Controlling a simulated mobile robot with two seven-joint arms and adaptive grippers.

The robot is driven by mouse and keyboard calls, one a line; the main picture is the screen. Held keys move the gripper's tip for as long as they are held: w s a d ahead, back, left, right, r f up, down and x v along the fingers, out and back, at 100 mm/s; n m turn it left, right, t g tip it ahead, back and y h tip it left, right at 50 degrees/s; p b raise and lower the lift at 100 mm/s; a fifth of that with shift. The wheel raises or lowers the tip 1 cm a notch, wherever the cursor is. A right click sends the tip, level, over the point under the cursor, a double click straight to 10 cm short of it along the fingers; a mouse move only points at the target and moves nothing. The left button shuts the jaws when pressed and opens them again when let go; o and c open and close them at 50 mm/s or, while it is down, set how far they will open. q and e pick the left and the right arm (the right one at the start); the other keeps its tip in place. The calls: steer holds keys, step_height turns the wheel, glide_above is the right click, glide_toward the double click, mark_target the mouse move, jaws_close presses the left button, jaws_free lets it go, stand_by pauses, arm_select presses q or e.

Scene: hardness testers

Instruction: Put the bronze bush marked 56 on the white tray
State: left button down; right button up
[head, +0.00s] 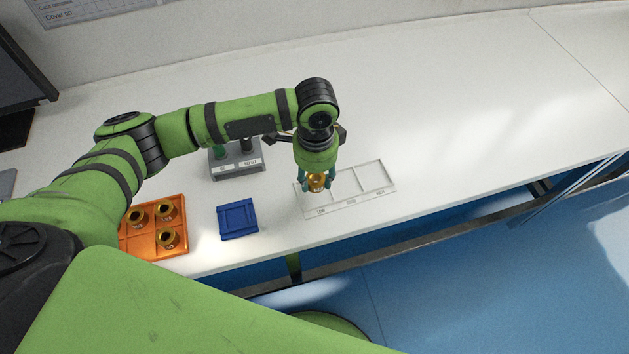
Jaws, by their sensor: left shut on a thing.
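My left gripper (319,181) is shut on a bronze bush (317,182). It holds the bush over the left part of the white tray (378,182). The tray has compartments with small labels along its front edge. I cannot tell whether the bush touches the tray, and no number on it is readable. My right gripper is not in view.
A blue square block or dish (238,219) lies between the orange and white trays. A grey labelled stand (236,166) is behind it, partly hidden by my left arm. The white bench (450,110) is clear to the right and behind. Its front edge runs close to the trays.

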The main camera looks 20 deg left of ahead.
mark_target(314, 185)
arm_select(q)
step_height(314, 185, down, 4)
steer(key=shift+w+a+r+p, duration=0.1)
steer(key=shift+a+r+p, duration=0.1)
steer(key=shift+p, duration=0.1)
steer(key=shift+f, duration=0.3)
steer(key=shift+f, duration=0.1)
steer(key=c, duration=0.7)
jaws_free()
step_height(314, 185, up, 12)
steer(key=shift+r+b, duration=0.15)
steer(key=shift+b, duration=0.2)
